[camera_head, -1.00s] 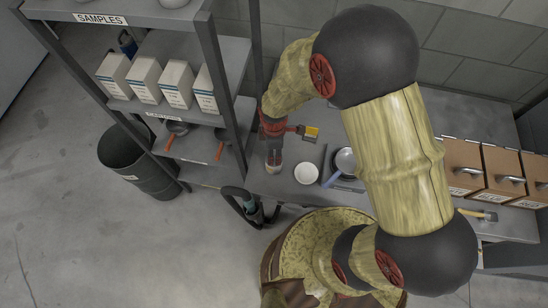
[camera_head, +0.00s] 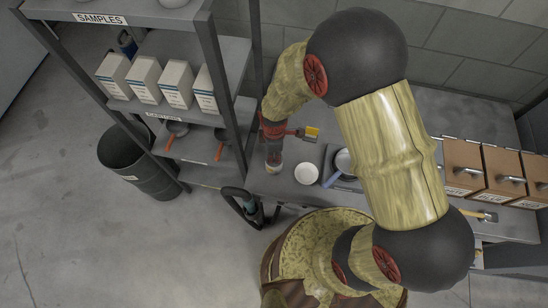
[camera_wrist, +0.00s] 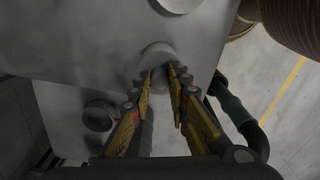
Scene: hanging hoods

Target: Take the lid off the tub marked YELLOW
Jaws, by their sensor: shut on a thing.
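A small pale round tub with its lid (camera_wrist: 156,52) is at the fingertips of my gripper (camera_wrist: 161,72) in the wrist view. The fingers are closed in on its near side, with a narrow gap between them. In the head view my gripper (camera_head: 273,158) points down at the bench near the shelf, with the pale tub (camera_head: 274,169) just under it. No marking on this tub can be read. I cannot tell whether the lid is seated or raised.
A white bowl (camera_head: 307,174) stands close right of my gripper, and a blue-handled pan (camera_head: 344,162) beyond it. A shelf post (camera_head: 224,92) rises close on the left. Brown boxes (camera_head: 464,166) stand at the right. The bench's front edge is near.

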